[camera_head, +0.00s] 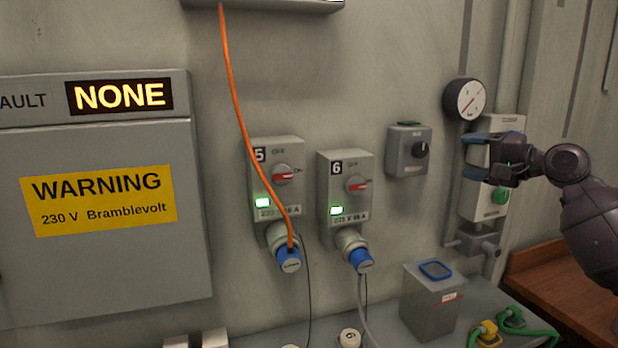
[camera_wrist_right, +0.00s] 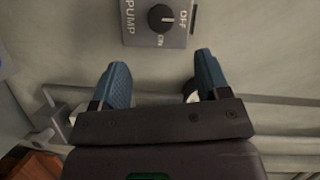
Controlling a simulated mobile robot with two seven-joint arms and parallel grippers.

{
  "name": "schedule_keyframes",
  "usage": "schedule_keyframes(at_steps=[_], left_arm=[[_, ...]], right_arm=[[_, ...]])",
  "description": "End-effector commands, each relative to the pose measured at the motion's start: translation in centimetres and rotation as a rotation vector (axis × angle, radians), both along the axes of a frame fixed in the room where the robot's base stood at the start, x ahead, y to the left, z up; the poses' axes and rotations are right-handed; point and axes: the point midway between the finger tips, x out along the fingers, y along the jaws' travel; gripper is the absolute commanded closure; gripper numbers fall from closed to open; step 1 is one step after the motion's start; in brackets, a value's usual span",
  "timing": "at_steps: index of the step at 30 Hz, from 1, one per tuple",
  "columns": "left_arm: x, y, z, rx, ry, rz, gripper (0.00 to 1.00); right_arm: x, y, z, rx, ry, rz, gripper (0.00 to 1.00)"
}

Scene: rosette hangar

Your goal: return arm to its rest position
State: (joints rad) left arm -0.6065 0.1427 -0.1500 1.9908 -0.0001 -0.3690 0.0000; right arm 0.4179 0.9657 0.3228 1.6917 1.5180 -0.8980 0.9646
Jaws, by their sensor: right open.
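My right gripper (camera_head: 468,155) is open and empty at the right of the head view. Its two blue fingers point left, in front of the pale wall panel with a green button (camera_head: 497,180), which it partly covers. In the right wrist view the open fingers (camera_wrist_right: 160,65) have nothing between them. A grey box with a black knob, marked PUMP and OFF (camera_wrist_right: 143,30), lies beyond the fingertips, apart from them. It looks like the grey knob box (camera_head: 405,165) on the wall in the head view. My left gripper is not in view.
A round gauge (camera_head: 465,99) sits above the panel. Two socket boxes, 5 (camera_head: 262,215) and 6 (camera_head: 337,190), hold blue plugs. An orange cable (camera_head: 233,90) hangs down to box 5. A grey box (camera_head: 430,305) and green cables (camera_head: 530,328) are below. A brown wooden surface (camera_head: 550,280) is at lower right.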

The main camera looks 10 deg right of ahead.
Motion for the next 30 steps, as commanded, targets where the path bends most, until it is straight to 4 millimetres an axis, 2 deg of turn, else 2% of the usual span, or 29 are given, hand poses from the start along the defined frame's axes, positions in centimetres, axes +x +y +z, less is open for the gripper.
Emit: schedule_keyframes(at_steps=[5,11,14,17,20,22,26,30], left_arm=[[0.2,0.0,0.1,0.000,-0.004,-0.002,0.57],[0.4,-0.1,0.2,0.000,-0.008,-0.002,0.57],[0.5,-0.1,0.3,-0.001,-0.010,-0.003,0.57],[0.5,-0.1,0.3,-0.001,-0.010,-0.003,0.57],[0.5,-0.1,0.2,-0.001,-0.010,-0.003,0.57],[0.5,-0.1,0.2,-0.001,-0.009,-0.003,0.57],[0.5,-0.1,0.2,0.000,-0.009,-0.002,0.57],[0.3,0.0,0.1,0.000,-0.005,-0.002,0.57]], right_arm=[[0.1,-0.1,0.2,-0.060,-0.044,-0.003,0.31],[1.1,-1.4,0.9,-0.405,-0.222,-0.135,0.31],[1.9,-0.9,-0.4,-0.603,-0.294,-0.194,0.31],[2.5,0.0,-3.9,-0.800,-0.336,-0.236,0.31],[2.5,1.2,-9.0,-0.988,-0.355,-0.255,0.31],[2.1,2.4,-13.0,-1.112,-0.361,-0.255,0.31],[0.3,4.9,-20.5,-1.305,-0.360,-0.232,0.31],[-2.8,8.0,-27.8,-1.455,-0.349,-0.186,0.31]])
